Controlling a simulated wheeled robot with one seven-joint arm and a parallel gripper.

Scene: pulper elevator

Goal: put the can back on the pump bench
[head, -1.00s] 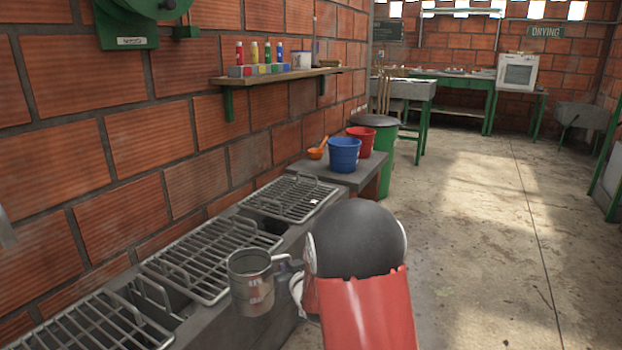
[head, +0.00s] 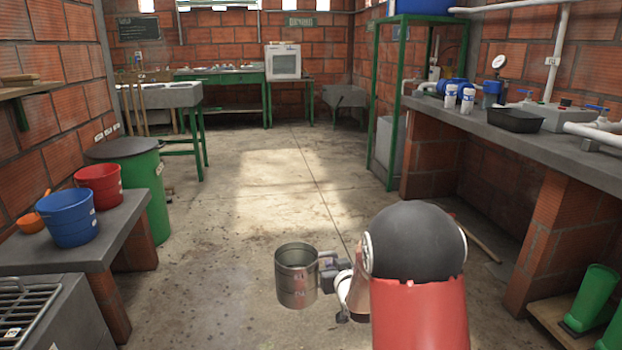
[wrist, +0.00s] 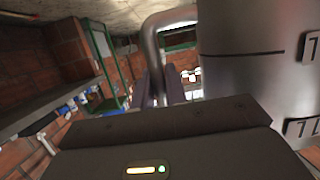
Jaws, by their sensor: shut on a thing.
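The can (head: 296,279) is a grey metal cylinder with an open top and a side handle, upright in the air over the floor. In the wrist view the can (wrist: 255,65) fills the upper right, with its bent handle tube beside it. My gripper (head: 328,265) is on the can's right side, shut on the handle; its fingers (wrist: 160,88) close around the handle in the wrist view. The pump bench (head: 478,124) is the long grey counter at the right, apart from the can. It bears a blue pump (head: 453,87), white bottles (head: 467,99) and white pipes.
A black tray (head: 516,119) and a grey block (head: 562,117) also stand on the bench. Green boots (head: 592,300) are below it. At left, a low ledge holds blue (head: 69,217) and red buckets (head: 100,184). The middle floor is clear.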

